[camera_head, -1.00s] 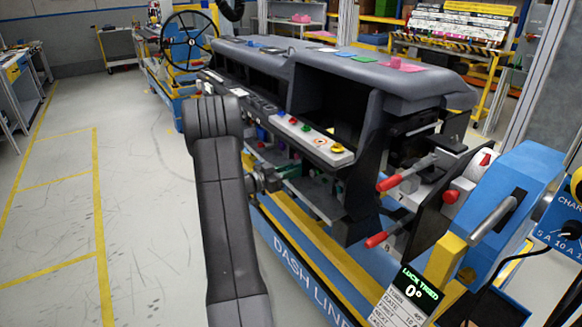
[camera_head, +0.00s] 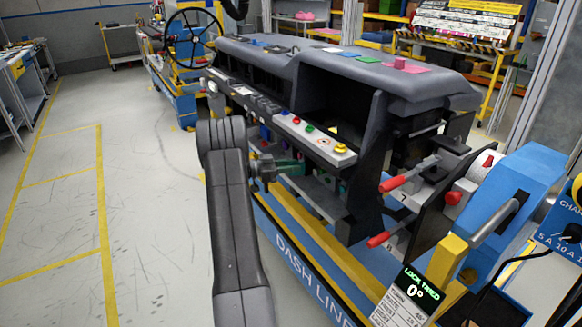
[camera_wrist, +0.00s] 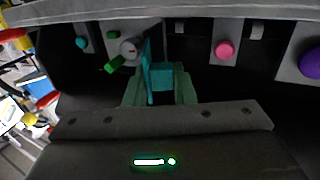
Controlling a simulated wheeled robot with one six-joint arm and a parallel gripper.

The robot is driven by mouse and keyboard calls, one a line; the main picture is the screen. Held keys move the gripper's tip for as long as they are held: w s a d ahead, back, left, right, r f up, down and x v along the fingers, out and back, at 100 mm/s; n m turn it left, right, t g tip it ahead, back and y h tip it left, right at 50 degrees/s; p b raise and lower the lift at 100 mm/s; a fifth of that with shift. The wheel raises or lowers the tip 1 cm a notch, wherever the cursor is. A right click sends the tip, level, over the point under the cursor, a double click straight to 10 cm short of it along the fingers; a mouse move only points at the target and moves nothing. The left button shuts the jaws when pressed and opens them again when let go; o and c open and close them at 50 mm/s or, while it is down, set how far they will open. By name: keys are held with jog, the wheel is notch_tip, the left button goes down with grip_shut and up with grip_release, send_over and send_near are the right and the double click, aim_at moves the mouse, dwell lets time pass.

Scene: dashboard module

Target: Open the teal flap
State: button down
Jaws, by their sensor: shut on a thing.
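The teal flap (camera_wrist: 148,72) shows in the wrist view as a thin upright panel, seen nearly edge-on, with a small teal block (camera_wrist: 161,77) beside it. My gripper (camera_wrist: 160,88) is shut on the teal piece, with one grey-green finger on each side. The fingers hide part of it, and I cannot tell how far the flap stands open. In the head view my gripper (camera_head: 290,168) reaches in under the front ledge of the dashboard module (camera_head: 385,75); the flap cannot be made out clearly there.
A grey ledge (camera_wrist: 230,12) crosses the top of the wrist view. A pink knob (camera_wrist: 225,48), a purple knob (camera_wrist: 312,63) and a green-tipped lever (camera_wrist: 115,63) are close by. Red-handled clamps (camera_head: 393,184) stick out at the right. The floor (camera_head: 60,220) at left is clear.

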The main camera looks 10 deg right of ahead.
jog(key=shift+w+r, duration=0.15)
jog(key=shift+r, duration=0.05)
jog(key=c, duration=1.3)
grip_release()
jog(key=shift+f, duration=0.15)
jog(key=a, duration=1.4)
jog(key=shift+w+b, duration=0.3)
jog(key=shift+b, duration=0.15)
jog(key=shift+d, duration=0.1)
jog(key=d, duration=0.9)
jog(key=d+p, duration=0.1)
jog(key=d, duration=0.3)
jog(key=shift+s+d, duration=0.4)
jog(key=shift+t, duration=0.3)
